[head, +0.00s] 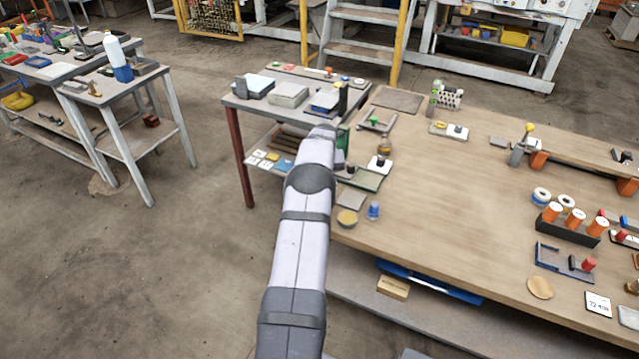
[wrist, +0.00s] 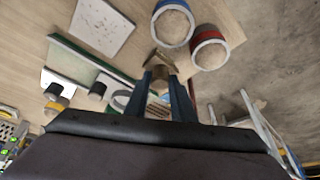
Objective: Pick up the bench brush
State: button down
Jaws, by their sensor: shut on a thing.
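In the wrist view, my gripper (wrist: 162,82) has its two dark blue fingers closed on a tan wooden piece, which looks like the bench brush (wrist: 161,62). Part of it shows between and just beyond the fingertips; the rest is hidden by the fingers and the gripper body. I cannot tell whether it is clear of the table. In the head view, my arm reaches to the left end of the wooden bench (head: 465,205), and its own forearm hides the gripper and the brush.
Near the fingertips are a blue-rimmed round container (wrist: 174,23), a red-rimmed one (wrist: 209,48), a white card (wrist: 101,26) and a green-edged board (wrist: 85,62). A small side table (head: 245,106) with boxes stands behind my arm. The bench middle is mostly clear.

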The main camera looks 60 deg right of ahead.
notch_tip(320, 180, up, 10)
jog(key=b, duration=0.2)
jog(key=shift+b, duration=0.3)
jog(key=c, duration=2.1)
grip_release()
jog(key=c, duration=0.3)
jog(key=s+d+r+m+p, duration=0.1)
jog(key=s+r+p, duration=0.2)
jog(key=s+p, duration=0.25)
jog(key=shift+c, duration=0.2)
jog(key=shift+n, duration=0.4)
jog(key=shift+s+f+p, duration=0.2)
jog(key=shift+s+f, duration=0.1)
jog(key=shift+f, duration=0.4)
jog(key=shift+s+f+p, duration=0.2)
jog(key=shift+s+f, duration=0.1)
jog(key=shift+f, duration=0.35)
jog(key=shift+s+f+p, duration=0.2)
jog(key=shift+s+f, duration=0.1)
jog(key=shift+f, duration=0.4)
